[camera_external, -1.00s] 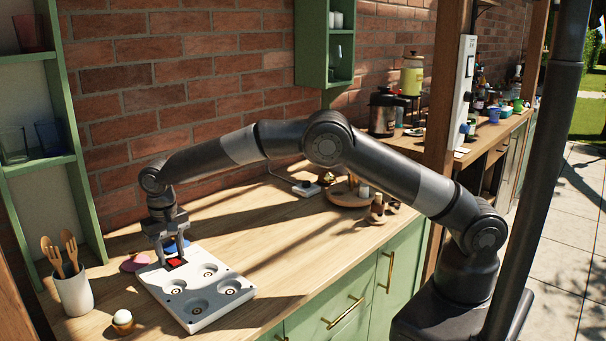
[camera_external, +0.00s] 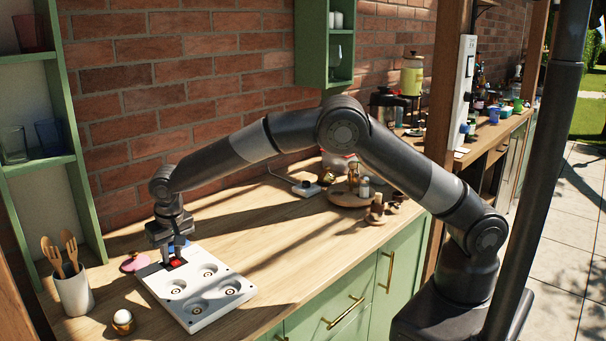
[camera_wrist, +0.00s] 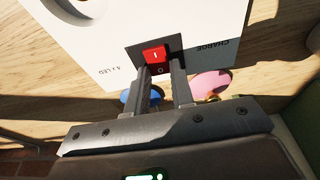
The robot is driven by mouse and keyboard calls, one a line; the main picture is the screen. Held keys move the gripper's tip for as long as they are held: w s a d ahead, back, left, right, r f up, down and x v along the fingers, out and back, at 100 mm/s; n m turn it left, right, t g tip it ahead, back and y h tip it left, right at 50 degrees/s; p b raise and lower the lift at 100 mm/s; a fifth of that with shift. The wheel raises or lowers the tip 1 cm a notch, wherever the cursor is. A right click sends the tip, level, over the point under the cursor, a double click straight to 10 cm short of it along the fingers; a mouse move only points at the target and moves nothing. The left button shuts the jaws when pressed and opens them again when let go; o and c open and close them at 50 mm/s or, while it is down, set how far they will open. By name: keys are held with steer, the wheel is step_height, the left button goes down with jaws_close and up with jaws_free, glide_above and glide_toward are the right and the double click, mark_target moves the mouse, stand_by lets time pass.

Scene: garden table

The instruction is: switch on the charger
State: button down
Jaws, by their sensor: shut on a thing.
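The charger (camera_external: 187,306) is a white flat box with several round wells, lying on the wooden counter. Its red rocker switch (camera_wrist: 154,54) sits in a dark panel by the lettering "CHARGE" and "4 x LED". The "I" mark shows on the bright red half, and an "O" shows on the darker half nearer my gripper. My gripper (camera_wrist: 160,76) is at the switch with its fingertips on either side of the "O" half, shut on it. In the external view the red switch (camera_external: 177,262) shows beside the fingers. I cannot tell which half is pressed in.
A pink disc (camera_external: 135,262) and a blue thing (camera_wrist: 140,97) lie behind the charger. A white cup with wooden utensils (camera_external: 74,292) and an egg in a cup (camera_external: 122,319) stand at the left. The counter right of the charger is mostly clear.

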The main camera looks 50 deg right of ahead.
stand_by(0.4)
steer(key=c, duration=1.2)
jaws_free()
steer(key=shift+c, duration=0.2)
steer(key=v, duration=1.1)
steer(key=shift+s, duration=0.2)
steer(key=shift+f, duration=0.1)
